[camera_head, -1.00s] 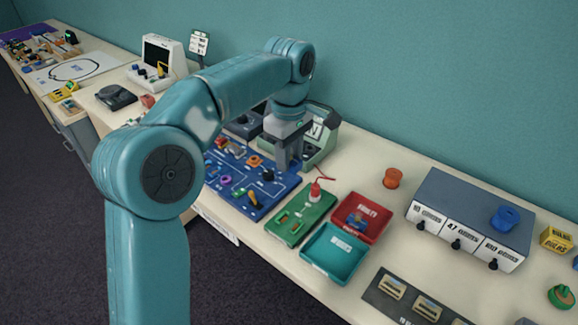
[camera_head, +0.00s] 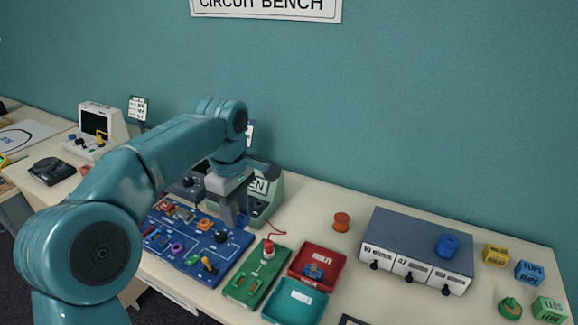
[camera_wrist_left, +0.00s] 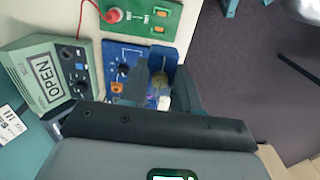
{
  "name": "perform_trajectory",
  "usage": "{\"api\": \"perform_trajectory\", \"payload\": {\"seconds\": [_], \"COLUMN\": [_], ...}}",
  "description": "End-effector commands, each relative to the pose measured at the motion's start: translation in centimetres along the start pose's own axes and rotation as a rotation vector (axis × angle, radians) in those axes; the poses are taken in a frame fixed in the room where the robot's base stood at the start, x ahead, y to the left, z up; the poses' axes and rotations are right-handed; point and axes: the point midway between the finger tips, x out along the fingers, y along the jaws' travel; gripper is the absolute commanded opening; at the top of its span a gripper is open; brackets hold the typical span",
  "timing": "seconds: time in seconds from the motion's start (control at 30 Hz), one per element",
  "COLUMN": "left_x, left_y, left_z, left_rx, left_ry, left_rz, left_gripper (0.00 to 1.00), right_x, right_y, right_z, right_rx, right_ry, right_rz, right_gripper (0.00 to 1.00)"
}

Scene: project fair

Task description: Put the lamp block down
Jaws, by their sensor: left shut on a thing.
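My left gripper (camera_head: 236,214) is over the back right corner of the blue circuit board (camera_head: 190,257), in front of the green box marked OPEN (camera_head: 262,210). In the left wrist view, its fingers (camera_wrist_left: 160,92) are close together over the blue board (camera_wrist_left: 115,53). A small pale, partly clear piece with a yellowish part (camera_wrist_left: 162,98) shows between them; I take it to be the lamp block. Most of it is hidden by the fingers, and I cannot tell whether it touches the board. My right gripper is not in view.
A green board with a red-capped part (camera_head: 268,250) lies right of the blue board. Beyond are a red tray (camera_head: 330,255), a teal tray (camera_head: 282,310), an orange spool (camera_head: 341,221) and a grey drawer unit (camera_head: 385,228). Several coloured blocks stand at the far right.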

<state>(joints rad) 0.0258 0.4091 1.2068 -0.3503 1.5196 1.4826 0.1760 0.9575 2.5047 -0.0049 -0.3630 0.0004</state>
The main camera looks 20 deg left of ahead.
Motion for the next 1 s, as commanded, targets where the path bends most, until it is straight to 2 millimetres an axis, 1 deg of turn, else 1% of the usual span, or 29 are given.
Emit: {"api": "perform_trajectory", "payload": {"seconds": [0.13,0.17,0.27,0.37,0.43,0.47,0.57,0.6,0.73,0.83,0.9,1.0], "left_x": [-0.1,-0.1,0.8,2.8,4.9,5.9,9.8,11.2,15.0,16.6,17.0,17.0], "left_y": [0.1,0.2,-0.1,-0.6,-1.0,-1.2,-2.0,-2.3,-3.4,-3.5,-3.1,-2.5], "left_z": [0.3,0.6,1.8,3.3,4.7,5.3,7.6,8.4,10.4,11.2,11.4,11.6], "left_rx": [0.007,0.014,0.045,0.095,0.188,0.247,0.514,0.633,1.002,1.228,1.34,1.437], "left_ry": [0.0,0.0,-0.001,-0.001,-0.002,-0.002,-0.003,-0.004,-0.004,-0.003,-0.001,0.0], "left_rz": [0.0,0.0,-0.003,-0.005,-0.007,-0.008,-0.01,-0.008,-0.006,-0.002,0.0,0.001], "left_gripper": [0.0,0.0,0.0,0.0,0.0,0.0,0.0,0.0,0.0,0.0,0.0,0.0], "right_x": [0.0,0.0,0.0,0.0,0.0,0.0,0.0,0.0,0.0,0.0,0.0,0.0], "right_y": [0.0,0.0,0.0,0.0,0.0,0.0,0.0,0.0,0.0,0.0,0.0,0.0], "right_z": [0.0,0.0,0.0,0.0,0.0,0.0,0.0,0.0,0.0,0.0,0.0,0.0], "right_rx": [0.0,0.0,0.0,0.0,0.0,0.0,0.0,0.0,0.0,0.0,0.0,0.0], "right_ry": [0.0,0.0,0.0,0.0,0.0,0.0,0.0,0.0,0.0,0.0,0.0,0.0], "right_rz": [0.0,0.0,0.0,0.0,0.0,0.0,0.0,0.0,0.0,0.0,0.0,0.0], "right_gripper": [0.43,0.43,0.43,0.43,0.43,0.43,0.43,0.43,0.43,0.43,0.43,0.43]}}
